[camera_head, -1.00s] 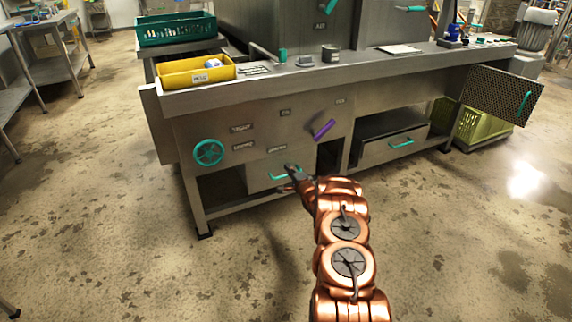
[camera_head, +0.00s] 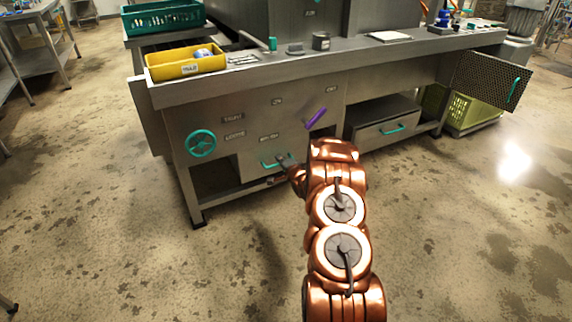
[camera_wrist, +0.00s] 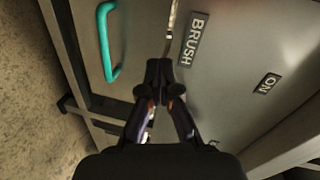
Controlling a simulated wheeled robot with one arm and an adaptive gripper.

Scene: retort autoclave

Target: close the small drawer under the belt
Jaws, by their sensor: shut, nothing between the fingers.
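The small drawer (camera_head: 250,165) is in the lower left of the metal bench, under the label that reads BRUSH in the wrist view. Its teal handle (camera_head: 275,162) also shows in the wrist view (camera_wrist: 107,42). The drawer front looks close to flush with the panel, but a thin bright gap shows at its upper edge in the wrist view. My gripper (camera_wrist: 160,70) is shut and empty. Its tips are at the drawer front, beside the handle and near the upper edge; I cannot tell whether they touch. My gripper (camera_head: 284,160) is partly hidden by my arm in the head view.
A second drawer (camera_head: 385,133) with a teal handle is to the right. A purple lever (camera_head: 316,118) and a teal wheel (camera_head: 201,143) stick out of the panel. A perforated door (camera_head: 490,78) hangs open at the far right. The floor in front is clear.

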